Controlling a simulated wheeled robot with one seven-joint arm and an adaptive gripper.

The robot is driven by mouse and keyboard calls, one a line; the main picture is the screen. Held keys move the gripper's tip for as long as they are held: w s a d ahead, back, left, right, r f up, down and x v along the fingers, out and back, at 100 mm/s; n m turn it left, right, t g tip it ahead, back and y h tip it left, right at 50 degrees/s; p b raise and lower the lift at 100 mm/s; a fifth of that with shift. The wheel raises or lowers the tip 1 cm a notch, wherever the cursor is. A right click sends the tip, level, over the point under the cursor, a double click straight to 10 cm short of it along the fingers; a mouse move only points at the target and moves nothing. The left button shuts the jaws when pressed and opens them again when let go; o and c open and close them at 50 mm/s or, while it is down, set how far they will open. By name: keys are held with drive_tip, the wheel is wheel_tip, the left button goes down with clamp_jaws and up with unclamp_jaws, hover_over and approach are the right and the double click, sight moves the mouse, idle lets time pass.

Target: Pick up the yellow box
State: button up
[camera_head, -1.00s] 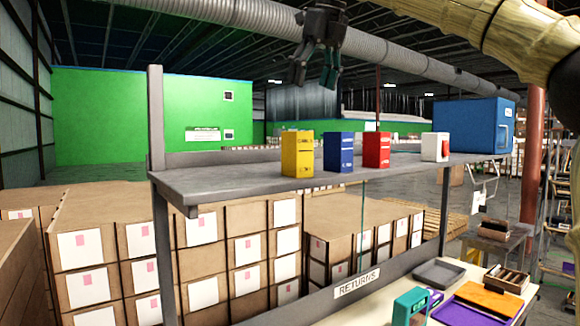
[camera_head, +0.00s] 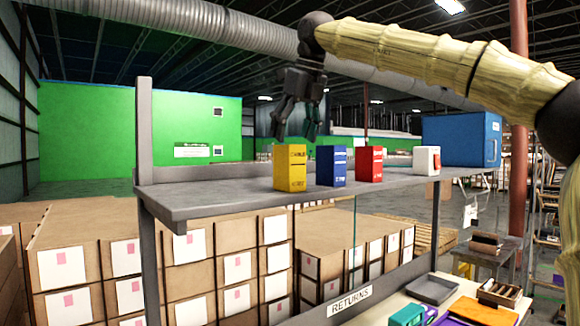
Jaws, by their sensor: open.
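The yellow box (camera_head: 290,168) stands upright on the grey upper shelf (camera_head: 225,198), the leftmost in a row of small boxes. My gripper (camera_head: 296,132) points down with its fingers spread and nothing between them. It appears just above the yellow box in the picture, but how near it is in depth I cannot tell. No part of the yellow box's front is hidden.
A blue box (camera_head: 331,166), a red box (camera_head: 369,164) and a white box (camera_head: 426,160) stand to the right. A large blue case (camera_head: 461,139) is at the shelf's right end. The shelf's left part is bare, with a grey post (camera_head: 144,130).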

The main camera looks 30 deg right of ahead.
sight(290, 147)
drive_tip(key=shift+p+x, duration=0.8)
drive_tip(key=shift+x, duration=1.35)
drive_tip(key=c, duration=1.2)
drive_tip(key=shift+r, duration=0.1)
